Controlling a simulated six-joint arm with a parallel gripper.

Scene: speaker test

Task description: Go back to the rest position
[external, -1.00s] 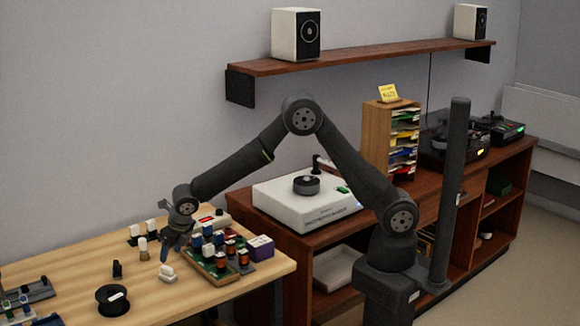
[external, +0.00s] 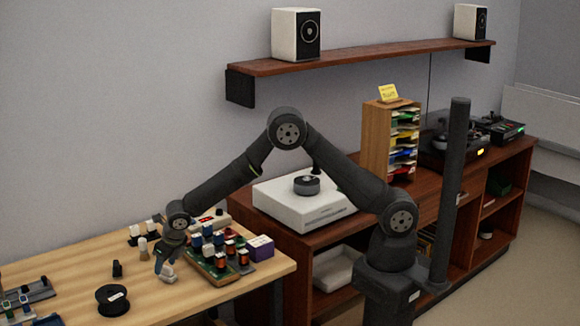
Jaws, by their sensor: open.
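My gripper (external: 162,262) is low over the light wooden table (external: 215,296), left of the green board with several coils and blue parts (external: 215,262). It is open. A small white part (external: 168,276) sits on the table right at the fingertips. I cannot tell whether the fingers touch it or stand around it. My arm is bent, with its elbow raised in front of the wall.
A black spool (external: 112,300), a small black part (external: 117,268) and a pale peg (external: 143,248) stand to the left. A purple-and-white box (external: 261,248) is at the table's right. A white device (external: 305,205) sits on the brown cabinet. A shelf (external: 360,58) with speakers hangs above.

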